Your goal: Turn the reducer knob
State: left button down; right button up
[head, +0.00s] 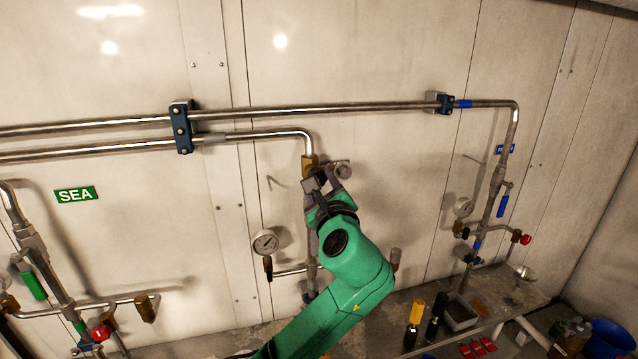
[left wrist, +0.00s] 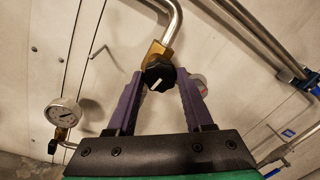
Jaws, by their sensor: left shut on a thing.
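The reducer knob (left wrist: 159,76) is black with a white pointer line and sits on a brass body (left wrist: 154,52) under the bent steel pipe. In the left wrist view the purple fingers of my left gripper (left wrist: 160,82) are on either side of the knob, shut on it. The pointer line slants up to the right. In the head view my left gripper (head: 325,184) is up against the pipe just below the brass body (head: 309,163), and it hides the knob there. My right gripper is in neither view.
A pressure gauge (head: 265,242) stands left of the arm, and a round metal fitting (head: 343,170) sits close right of the gripper. Long steel pipes (head: 330,109) run above along the wall.

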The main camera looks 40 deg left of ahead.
pick_arm(q)
jog(key=shift+f, duration=0.15)
jog(key=shift+c, duration=1.5)
grip_release()
jog(key=b+v, duration=0.4)
jog(key=v, duration=1)
jog(key=shift+s+d, duration=0.15)
jog(key=shift+d, duration=0.1)
